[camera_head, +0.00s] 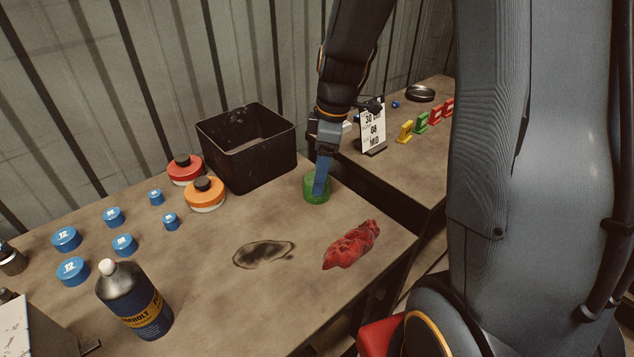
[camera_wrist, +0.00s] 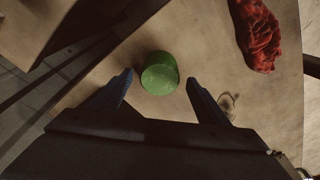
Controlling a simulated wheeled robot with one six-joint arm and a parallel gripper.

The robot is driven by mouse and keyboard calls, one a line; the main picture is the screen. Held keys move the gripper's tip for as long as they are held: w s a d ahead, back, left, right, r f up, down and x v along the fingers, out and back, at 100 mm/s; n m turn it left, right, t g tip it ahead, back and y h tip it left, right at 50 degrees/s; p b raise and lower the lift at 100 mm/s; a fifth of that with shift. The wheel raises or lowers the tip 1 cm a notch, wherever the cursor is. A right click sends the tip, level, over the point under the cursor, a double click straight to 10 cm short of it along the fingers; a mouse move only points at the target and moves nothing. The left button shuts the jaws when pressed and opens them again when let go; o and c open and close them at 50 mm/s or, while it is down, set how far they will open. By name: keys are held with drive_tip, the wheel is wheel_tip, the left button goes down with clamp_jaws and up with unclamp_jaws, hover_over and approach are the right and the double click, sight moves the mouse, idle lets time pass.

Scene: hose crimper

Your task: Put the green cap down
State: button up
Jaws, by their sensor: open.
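The green cap (camera_head: 317,189) stands on the table (camera_head: 215,265) near its right edge, just right of the black bin. In the wrist view the green cap (camera_wrist: 160,73) lies ahead of and between my two blue fingers. My gripper (camera_head: 321,183) points down at the cap from above, with a finger covering part of it. In the wrist view my gripper (camera_wrist: 158,85) is open, with a gap between each finger and the cap. The cap's underside is hidden.
The black bin (camera_head: 246,148), red and orange round containers (camera_head: 204,195), blue caps (camera_head: 66,239) and a bottle (camera_head: 135,300) stand leftward. A red rag (camera_head: 351,245) and dark stain (camera_head: 264,254) lie in front. A gap separates the second table (camera_head: 405,160), which holds a sign (camera_head: 372,130).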

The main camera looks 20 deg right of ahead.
wheel_tip(320, 180, up, 8)
drive_tip(key=d+b, duration=0.1)
drive_tip(key=shift+s, duration=0.25)
idle(0.4)
